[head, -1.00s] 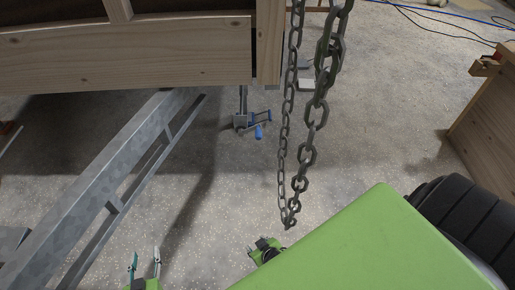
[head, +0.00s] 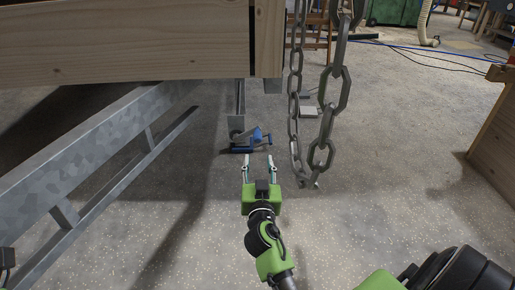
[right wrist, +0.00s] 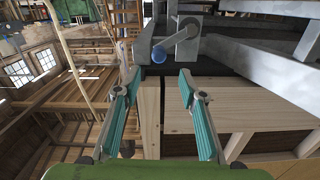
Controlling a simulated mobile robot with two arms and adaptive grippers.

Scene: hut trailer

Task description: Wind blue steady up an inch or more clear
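The steady (head: 238,122) is a grey metal leg with blue parts, below the timber body's corner in the head view. Whether its foot touches the floor cannot be told. In the right wrist view its grey crank arm (right wrist: 182,38) ends in a round blue knob (right wrist: 158,54). My right gripper (head: 258,160) is open and empty, its teal fingers pointing at the steady from the near side. In the right wrist view the gripper (right wrist: 161,80) has the knob just beyond its fingertips, apart from them.
A heavy chain (head: 328,118) hangs close on the right of my right gripper. The timber wall (head: 120,55) overhangs above, and a galvanised beam (head: 85,155) slopes along the left. A wooden box (head: 495,140) stands at the right. Speckled floor (head: 400,190) between is clear.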

